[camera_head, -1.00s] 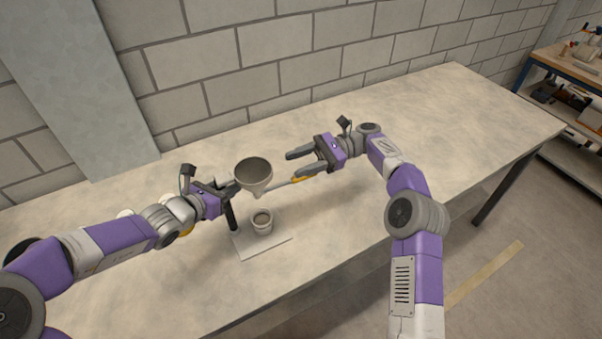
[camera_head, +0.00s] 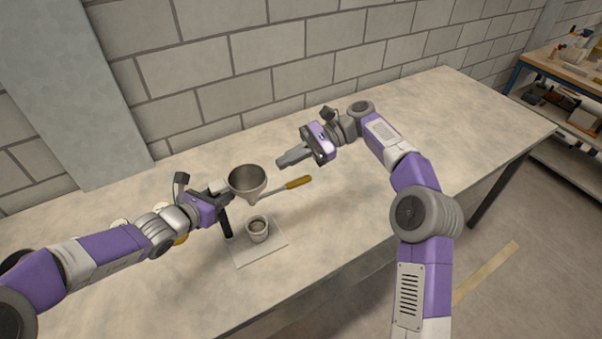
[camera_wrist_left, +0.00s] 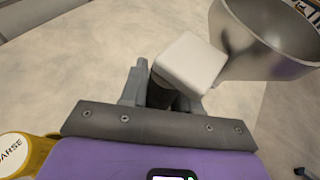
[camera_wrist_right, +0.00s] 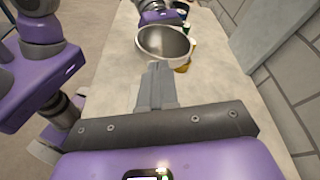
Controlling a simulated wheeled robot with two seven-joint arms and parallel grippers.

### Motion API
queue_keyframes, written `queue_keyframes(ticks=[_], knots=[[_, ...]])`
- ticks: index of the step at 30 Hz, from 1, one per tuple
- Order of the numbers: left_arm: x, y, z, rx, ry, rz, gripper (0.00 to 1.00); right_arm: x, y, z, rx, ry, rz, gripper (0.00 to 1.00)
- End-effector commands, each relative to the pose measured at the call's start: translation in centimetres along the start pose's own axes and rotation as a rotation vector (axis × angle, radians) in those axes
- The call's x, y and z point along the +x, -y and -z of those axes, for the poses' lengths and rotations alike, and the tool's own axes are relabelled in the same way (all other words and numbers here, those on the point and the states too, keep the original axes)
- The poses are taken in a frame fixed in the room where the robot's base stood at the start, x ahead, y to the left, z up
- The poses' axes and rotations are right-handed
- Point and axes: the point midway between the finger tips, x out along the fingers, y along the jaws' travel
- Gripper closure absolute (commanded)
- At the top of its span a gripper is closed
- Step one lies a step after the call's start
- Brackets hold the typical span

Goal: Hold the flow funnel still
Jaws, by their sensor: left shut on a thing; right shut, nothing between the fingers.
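The grey metal funnel (camera_head: 244,181) stands upright above a small light cup (camera_head: 257,232) on a flat base plate (camera_head: 272,246). A dark post (camera_head: 226,224) rises from the plate beside the cup. A white block (camera_wrist_left: 188,64) joins the funnel's side in the left wrist view. My left gripper (camera_wrist_left: 158,92) is shut on the dark post just under this block; its fingers partly hide the post. My right gripper (camera_head: 280,161) is shut and empty, right of and behind the funnel, apart from the handle.
A yellow-sided jar with a white lid lettered "ARSE" (camera_wrist_left: 14,150) is close to my left gripper. More jars behind the left wrist are mostly hidden. The table's right half (camera_head: 450,110) is clear; a block wall runs behind. A workbench (camera_head: 565,70) stands far right.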

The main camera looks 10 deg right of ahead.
Motion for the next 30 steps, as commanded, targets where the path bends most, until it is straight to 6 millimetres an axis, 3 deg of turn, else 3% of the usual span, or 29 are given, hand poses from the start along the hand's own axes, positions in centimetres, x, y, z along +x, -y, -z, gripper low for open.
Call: queue_keyframes(ticks=[8, 18, 24, 30], knots=[[0.0, 0.0, 0.1, -0.001, -0.003, -0.001, 1.0, 0.7, -3.0, -1.7, -0.431, -0.494, -0.173, 1.0], [0.0, 0.0, 0.1, -0.001, -0.003, -0.001, 1.0, -2.6, -6.3, -4.3, -1.076, -1.013, -0.569, 1.0], [0.0, 0.0, 0.1, -0.001, -0.002, -0.001, 1.0, -4.0, -7.0, -6.1, -1.328, -1.172, -0.77, 1.0], [0.0, 0.0, 0.1, -0.001, -0.002, -0.001, 1.0, -4.3, -7.1, -6.3, -1.411, -1.217, -0.845, 1.0]])
